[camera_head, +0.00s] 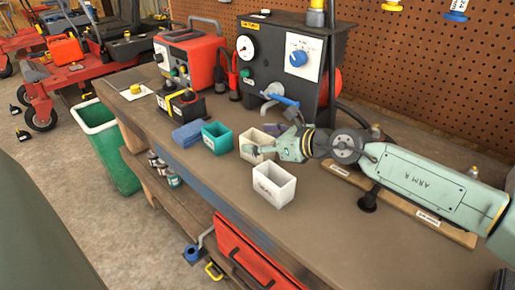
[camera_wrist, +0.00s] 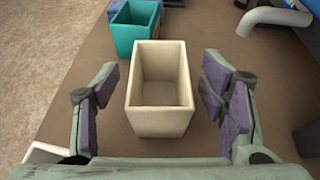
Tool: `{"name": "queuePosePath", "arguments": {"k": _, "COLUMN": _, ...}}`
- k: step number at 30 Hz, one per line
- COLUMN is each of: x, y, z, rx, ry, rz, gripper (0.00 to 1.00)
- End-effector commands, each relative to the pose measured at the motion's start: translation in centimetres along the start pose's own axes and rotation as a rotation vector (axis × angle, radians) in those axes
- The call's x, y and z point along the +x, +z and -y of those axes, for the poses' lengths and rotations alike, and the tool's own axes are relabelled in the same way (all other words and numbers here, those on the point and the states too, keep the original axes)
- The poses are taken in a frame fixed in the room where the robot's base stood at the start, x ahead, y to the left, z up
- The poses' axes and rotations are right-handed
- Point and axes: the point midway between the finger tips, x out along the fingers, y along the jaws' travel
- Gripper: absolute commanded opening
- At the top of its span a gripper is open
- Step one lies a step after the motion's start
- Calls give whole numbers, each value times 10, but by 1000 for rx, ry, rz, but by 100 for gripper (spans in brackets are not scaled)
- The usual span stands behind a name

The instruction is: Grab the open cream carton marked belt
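An open cream carton (camera_head: 246,146) stands upright on the workbench. In the wrist view the cream carton (camera_wrist: 160,122) is in the middle, empty, its open top toward the camera. My gripper (camera_head: 266,143) is at the carton from the right. A whiter open carton (camera_head: 272,187) stands nearer the bench's front, with small unreadable marks. No word can be read on the cream carton.
A teal open carton (camera_head: 217,138) and a blue folded cloth (camera_head: 187,134) lie left of the cream carton. A wooden strip (camera_head: 405,200) lies under my arm. The bench's front right is clear.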

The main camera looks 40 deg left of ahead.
Motion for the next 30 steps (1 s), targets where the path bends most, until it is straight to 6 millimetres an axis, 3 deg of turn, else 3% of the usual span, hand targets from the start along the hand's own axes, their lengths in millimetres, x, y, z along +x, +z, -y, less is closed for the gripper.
{"name": "queuePosePath", "arguments": {"k": 17, "x": 0, "y": 0, "z": 0, "rx": 0, "ry": 1, "rz": 0, "gripper": 25}}
{"name": "queuePosePath", "arguments": {"k": 25, "x": -1, "y": 2, "z": 0, "rx": -1, "ry": 0, "rz": 1, "gripper": 24}}
{"name": "queuePosePath", "arguments": {"k": 30, "x": -9, "y": 21, "z": 0, "rx": -3, "ry": -1, "rz": 1, "gripper": 24}}
